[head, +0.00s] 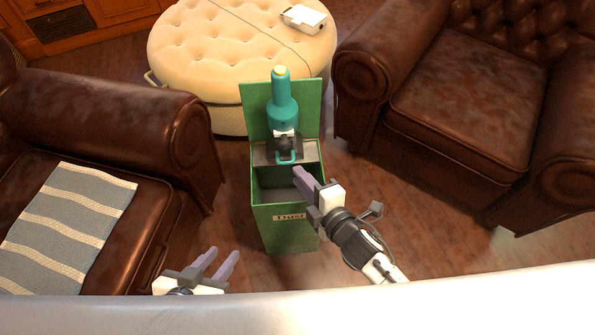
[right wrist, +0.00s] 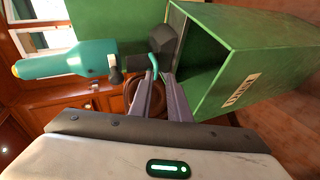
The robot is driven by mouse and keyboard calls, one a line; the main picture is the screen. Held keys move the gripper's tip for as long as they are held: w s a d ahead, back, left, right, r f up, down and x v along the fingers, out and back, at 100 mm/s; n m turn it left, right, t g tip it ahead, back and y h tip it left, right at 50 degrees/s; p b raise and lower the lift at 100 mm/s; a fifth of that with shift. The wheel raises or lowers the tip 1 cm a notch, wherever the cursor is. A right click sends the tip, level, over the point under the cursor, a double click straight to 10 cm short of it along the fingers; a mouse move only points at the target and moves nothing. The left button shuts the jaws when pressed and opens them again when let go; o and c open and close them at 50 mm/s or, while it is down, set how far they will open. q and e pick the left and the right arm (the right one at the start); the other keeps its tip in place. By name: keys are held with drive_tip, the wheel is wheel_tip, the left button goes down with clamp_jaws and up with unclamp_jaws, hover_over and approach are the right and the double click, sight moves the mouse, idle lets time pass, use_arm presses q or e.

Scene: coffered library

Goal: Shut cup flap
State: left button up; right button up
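A tall green box (head: 288,226) with a label stands open on the floor, its back panel (head: 312,97) raised. A teal bottle-shaped part (head: 282,105) with a cream tip rises before the panel, with a dark fitting and a teal wire loop (head: 289,160) below. I cannot tell which part is the cup flap. My right gripper (head: 311,182) is over the box's open front, its fingers apart. In the right wrist view, the teal loop (right wrist: 153,66) shows close to the fingertips (right wrist: 157,80); contact is unclear. My left gripper (head: 222,256) is open and empty, low at the left.
A tufted cream ottoman (head: 200,45) stands behind the box, with a small white device (head: 304,18) on it. Brown leather armchairs stand left (head: 110,130) and right (head: 450,100). A striped cloth (head: 70,215) lies on the left one.

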drive_tip(key=p+v, duration=0.1)
drive_tip(key=v, duration=0.6)
drive_tip(key=shift+s+d, duration=0.15)
drive_tip(key=shift+d, duration=0.05)
drive_tip(key=shift+r, duration=0.1)
drive_tip(key=s+d+r+m+g+h, duration=0.25)
drive_tip(key=d+m+h, duration=0.25)
drive_tip(key=d+m, duration=0.65)
drive_tip(key=s+d+r+m+g, duration=0.2)
drive_tip(key=s+m+g, duration=0.15)
drive_tip(key=s, duration=0.35)
drive_tip(key=s+d+r+m+g, duration=0.1)
drive_tip(key=s+d+m+g, duration=0.2)
drive_tip(key=s, duration=0.4)
drive_tip(key=w+a+f+m+t+y+p, duration=0.1)
drive_tip(key=w+a+f+t+p, duration=0.2)
drive_tip(key=w+a+t+p, duration=0.2)
drive_tip(key=shift+a+y+p, duration=0.4)
drive_tip(key=shift+a+p, duration=0.8)
drive_tip(key=shift+p, duration=0.15)
